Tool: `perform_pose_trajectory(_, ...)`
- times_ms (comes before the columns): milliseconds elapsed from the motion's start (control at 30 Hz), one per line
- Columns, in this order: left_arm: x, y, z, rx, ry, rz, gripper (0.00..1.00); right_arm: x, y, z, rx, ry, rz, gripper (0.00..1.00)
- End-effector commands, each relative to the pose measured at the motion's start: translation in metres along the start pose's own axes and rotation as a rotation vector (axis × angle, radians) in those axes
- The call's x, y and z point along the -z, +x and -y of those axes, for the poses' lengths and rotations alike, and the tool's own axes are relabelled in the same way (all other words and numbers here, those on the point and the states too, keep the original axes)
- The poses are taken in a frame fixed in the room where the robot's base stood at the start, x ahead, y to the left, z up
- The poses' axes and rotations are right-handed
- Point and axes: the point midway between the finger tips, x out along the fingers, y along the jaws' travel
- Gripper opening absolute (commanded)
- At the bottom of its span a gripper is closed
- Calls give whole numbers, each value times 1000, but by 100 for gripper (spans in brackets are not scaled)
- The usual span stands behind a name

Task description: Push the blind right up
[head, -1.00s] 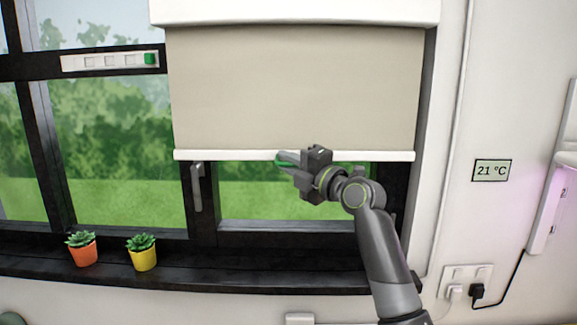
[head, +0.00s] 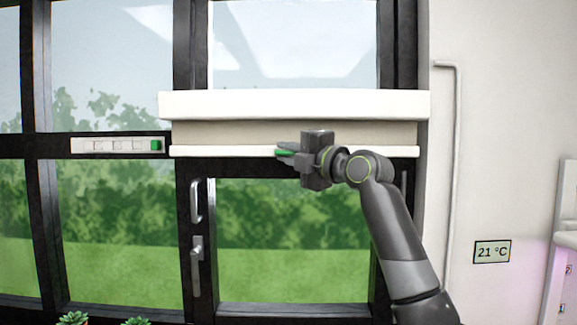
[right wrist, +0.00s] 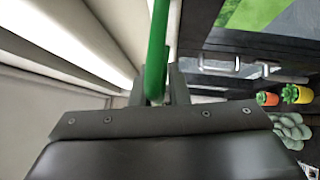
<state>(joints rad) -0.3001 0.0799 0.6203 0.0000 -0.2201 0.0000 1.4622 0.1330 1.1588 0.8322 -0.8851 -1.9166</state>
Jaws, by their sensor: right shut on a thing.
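The blind (head: 230,133) hangs in front of the window as a short beige strip below its white top box (head: 295,104). Its white bottom bar (head: 225,152) is level and a little below the box. My right gripper (head: 290,150) is at the middle of the bottom bar, shut on the green handle (head: 285,153). The green handle (right wrist: 158,45) also shows as a bar between the fingers in the right wrist view. The fingers partly hide the handle. My left gripper is not in view.
A white strip with several squares (head: 115,145), green at its right end, is on the frame left of the blind. Window handles (head: 196,255) are below the bar. Potted plants (head: 72,318) stand at the bottom left. A display (head: 492,251) reads 21 °C.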

Motion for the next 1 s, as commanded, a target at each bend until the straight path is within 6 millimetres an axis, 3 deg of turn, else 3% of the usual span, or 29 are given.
perform_pose_trajectory(100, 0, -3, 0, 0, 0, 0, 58, 0, 1, -8, -7, 1, -1, 0)
perform_pose_trajectory(433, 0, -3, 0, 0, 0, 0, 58, 0, 1, -8, -7, 1, -1, 0)
perform_pose_trajectory(467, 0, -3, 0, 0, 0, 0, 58, 0, 1, -8, -7, 1, -1, 17)
perform_pose_trajectory(567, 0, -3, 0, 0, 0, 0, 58, 0, 1, -7, -5, 0, -1, 30)
perform_pose_trajectory(1000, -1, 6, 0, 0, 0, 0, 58, -1, -9, -3, -4, -2, 1, 32)
